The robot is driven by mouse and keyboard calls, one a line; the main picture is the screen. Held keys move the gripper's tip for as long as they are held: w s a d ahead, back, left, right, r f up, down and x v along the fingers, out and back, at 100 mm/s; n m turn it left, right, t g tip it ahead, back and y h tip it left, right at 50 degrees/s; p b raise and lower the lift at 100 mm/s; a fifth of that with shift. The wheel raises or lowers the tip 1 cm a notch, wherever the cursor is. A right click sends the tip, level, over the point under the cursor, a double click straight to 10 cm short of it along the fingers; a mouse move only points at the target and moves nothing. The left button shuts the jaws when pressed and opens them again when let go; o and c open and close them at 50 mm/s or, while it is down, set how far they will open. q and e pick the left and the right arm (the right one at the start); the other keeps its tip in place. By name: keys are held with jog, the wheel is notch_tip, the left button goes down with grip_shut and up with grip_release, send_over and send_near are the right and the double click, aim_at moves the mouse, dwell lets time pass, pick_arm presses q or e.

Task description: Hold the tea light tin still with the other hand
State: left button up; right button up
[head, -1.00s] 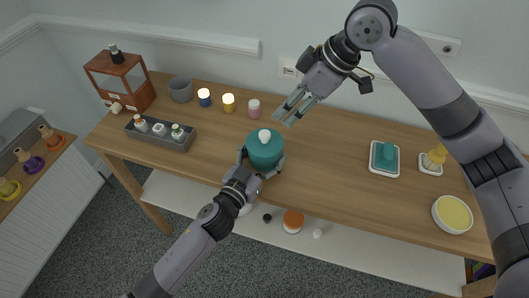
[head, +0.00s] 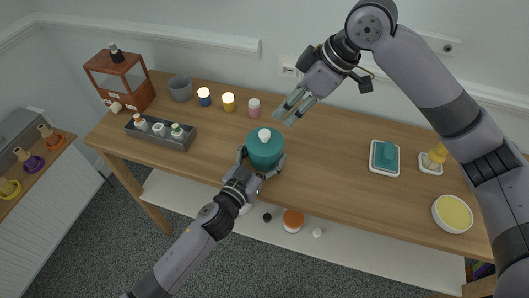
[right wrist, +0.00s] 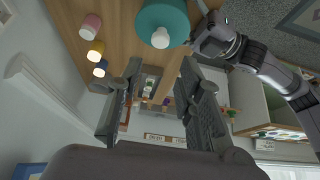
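The tea light tin (head: 264,153) is a round teal tin with a white knob on its lid. It stands upright near the front edge of the table, and its top also shows in the right wrist view (right wrist: 160,16). My left gripper (head: 261,161) reaches it from the front, with one finger on each side, and looks shut on it. The tin's lower front is partly hidden by that gripper. My right gripper (head: 285,112) is above and behind the tin, to its right. Its fingers are apart with nothing between them in the right wrist view (right wrist: 165,85).
Pink (head: 254,108), yellow (head: 228,103) and blue (head: 204,97) candle-like jars stand behind the tin. A grey tray (head: 160,133) with small bottles lies to the left. A teal item on a white tray (head: 384,158) and a yellow-filled bowl (head: 452,214) are at right. The table between is clear.

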aim_at(265, 132)
jog(key=shift+o, duration=0.3)
jog(key=shift+o, duration=0.6)
jog(key=shift+a, duration=0.15)
jog(key=o, duration=0.6)
jog(key=a+f+n+h, duration=0.1)
jog(key=a+n+g+h, duration=0.1)
jog(key=a, duration=0.1)
jog(key=a+f+n+h, duration=0.1)
jog(key=shift+w+a+f+g, duration=0.3)
jog(key=shift+w, duration=0.05)
jog(key=shift+c, duration=0.2)
jog(key=shift+o, duration=1.3)
jog(key=shift+w+a+f+n+h, duration=0.3)
jog(key=shift+n+h, duration=0.3)
jog(key=shift+h, duration=0.3)
jog(key=shift+o, duration=1.3)
jog(key=shift+w+f+h, duration=0.2)
jog(key=shift+f+h, duration=0.05)
jog(key=shift+h, duration=0.15)
jog(key=shift+o, duration=0.6)
jog(key=shift+d+f, duration=0.1)
jog(key=shift+f, duration=3.8)
